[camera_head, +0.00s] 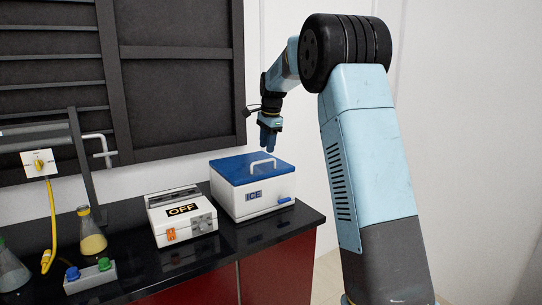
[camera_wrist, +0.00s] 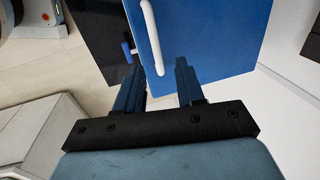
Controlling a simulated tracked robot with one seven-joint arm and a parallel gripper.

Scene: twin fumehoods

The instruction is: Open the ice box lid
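The ice box (camera_head: 253,194) is a white box marked ICE, standing on the black counter. Its blue lid (camera_head: 240,167) lies flat on top, closed, with a white arched handle (camera_head: 263,163). My gripper (camera_head: 269,139) hangs above the back part of the lid, apart from the handle. In the wrist view my gripper (camera_wrist: 161,80) shows two dark blue fingers spread apart with nothing between them. The white handle (camera_wrist: 152,38) and the blue lid (camera_wrist: 205,40) lie beyond the fingertips. A small blue tap (camera_head: 286,200) sticks out at the box's lower right front.
A white device marked OFF (camera_head: 180,215) stands just left of the box on the black counter (camera_head: 246,238). A flask with yellow liquid (camera_head: 92,240) and a small block with blue and green knobs (camera_head: 90,276) are farther left. A white wall is behind.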

